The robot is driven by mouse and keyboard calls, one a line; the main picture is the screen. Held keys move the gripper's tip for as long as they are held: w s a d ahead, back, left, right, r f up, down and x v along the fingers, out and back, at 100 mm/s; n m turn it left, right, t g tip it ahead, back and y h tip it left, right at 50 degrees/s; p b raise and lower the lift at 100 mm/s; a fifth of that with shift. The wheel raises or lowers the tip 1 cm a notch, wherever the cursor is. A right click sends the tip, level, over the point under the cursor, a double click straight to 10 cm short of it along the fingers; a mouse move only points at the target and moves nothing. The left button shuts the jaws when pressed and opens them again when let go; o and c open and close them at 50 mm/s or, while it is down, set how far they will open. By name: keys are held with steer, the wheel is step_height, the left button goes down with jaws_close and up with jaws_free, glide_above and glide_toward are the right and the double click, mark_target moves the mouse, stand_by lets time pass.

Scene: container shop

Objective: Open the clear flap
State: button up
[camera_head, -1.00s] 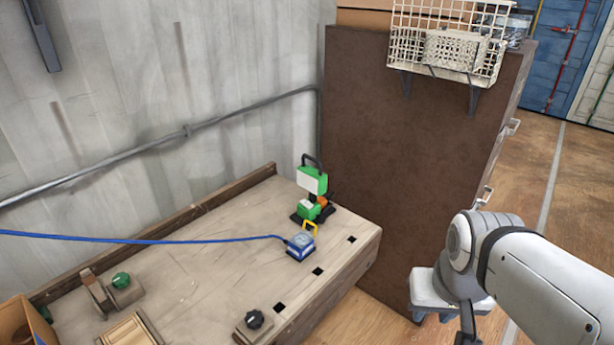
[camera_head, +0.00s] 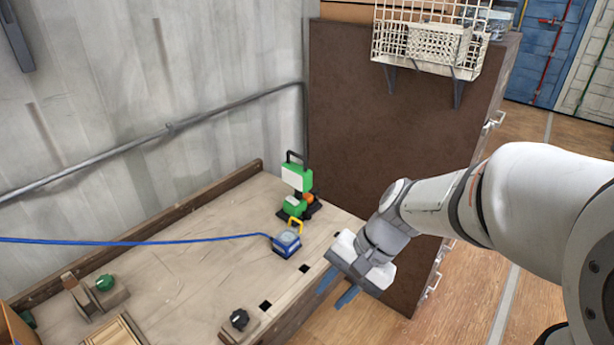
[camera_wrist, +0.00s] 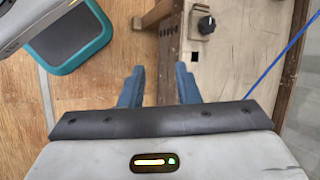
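A small blue box (camera_head: 286,245) sits on the workbench near its right end, with a blue cable entering from the left. Its top looks pale and glassy, perhaps the clear flap, too small to tell whether shut. My gripper (camera_head: 338,289) is open and empty, to the right of and nearer than the blue box, off the bench's front edge. In the wrist view, my fingers (camera_wrist: 159,80) are apart with nothing between them; the blue box is not seen there.
A green device (camera_head: 296,190) stands behind the blue box. A black knob (camera_head: 239,318) is on the bench's front edge and also shows in the wrist view (camera_wrist: 207,25). A brown cabinet (camera_head: 370,130) stands behind my arm. A green knob (camera_head: 105,283) is at left.

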steer(key=w+a+f+m+y, duration=0.2)
steer(key=w+a+m+y, duration=0.4)
steer(key=w, duration=0.2)
steer(key=m+t+y, duration=0.3)
steer(key=m+t, duration=0.9)
steer(key=m, duration=0.4)
glide_toward(298, 221)
steer(key=x, duration=0.2)
steer(key=shift+a, duration=0.4)
steer(key=shift+w+a+f+h, duration=0.1)
steer(key=shift+w+f+h, duration=0.05)
steer(key=shift+w+h, duration=0.15)
steer(key=p+x, duration=0.1)
steer(key=x, duration=0.6)
steer(key=shift+w, duration=0.1)
jaws_close()
